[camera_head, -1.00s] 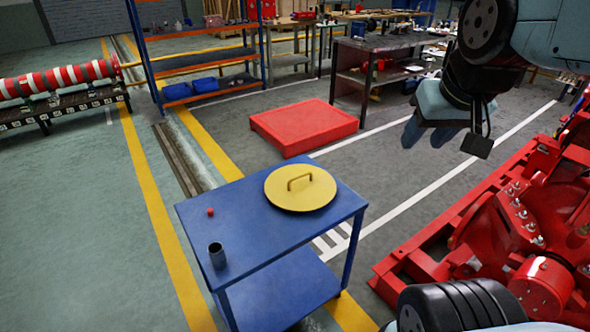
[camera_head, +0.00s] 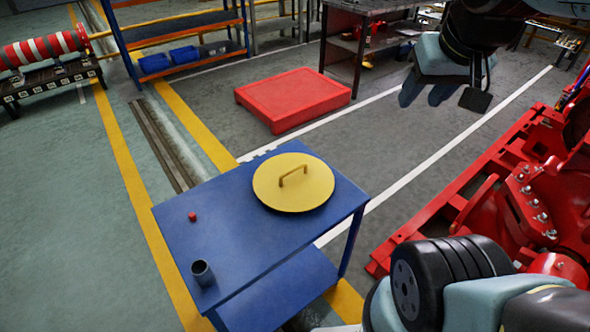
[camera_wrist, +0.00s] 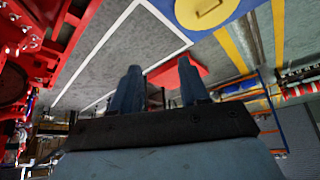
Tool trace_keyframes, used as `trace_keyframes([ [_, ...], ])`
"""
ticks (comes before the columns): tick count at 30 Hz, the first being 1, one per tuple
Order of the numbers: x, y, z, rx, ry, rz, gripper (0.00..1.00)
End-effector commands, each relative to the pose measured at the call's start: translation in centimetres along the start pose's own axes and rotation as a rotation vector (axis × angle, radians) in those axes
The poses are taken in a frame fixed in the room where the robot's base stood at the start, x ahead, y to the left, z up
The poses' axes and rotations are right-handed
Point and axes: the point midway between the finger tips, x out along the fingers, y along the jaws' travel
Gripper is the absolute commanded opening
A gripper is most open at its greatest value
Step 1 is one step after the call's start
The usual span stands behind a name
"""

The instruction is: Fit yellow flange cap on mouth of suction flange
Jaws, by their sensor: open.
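The yellow flange cap (camera_head: 293,182), a round disc with a bar handle on top, lies flat on the blue table (camera_head: 230,240). In the wrist view the cap (camera_wrist: 206,10) shows at the top edge, partly cut off. My gripper (camera_head: 425,98) is up at the upper right in the head view, apart from the cap and to its right. In the wrist view my gripper (camera_wrist: 160,88) has its two fingers spread with nothing between them. Red pump machinery (camera_head: 535,200) stands at the right; I cannot make out the suction flange mouth.
A small red piece (camera_head: 192,216) and a dark cup-like cylinder (camera_head: 203,273) stand on the blue table. A red platform (camera_head: 293,99) lies on the floor behind. Shelving (camera_head: 185,62) and a dark workbench (camera_head: 345,50) stand farther back. Floor between table and machinery is clear.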

Motion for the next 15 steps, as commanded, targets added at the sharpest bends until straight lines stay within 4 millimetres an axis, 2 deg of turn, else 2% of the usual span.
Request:
trace_keyframes([
  [4,1.0,-0.2,-0.6,-0.062,-0.050,0.017,0.45],
  [5,1.4,-1.1,-0.8,-0.079,-0.068,0.024,0.45],
  [15,6.5,-3.2,-3.4,-0.412,-0.292,0.119,0.45],
])
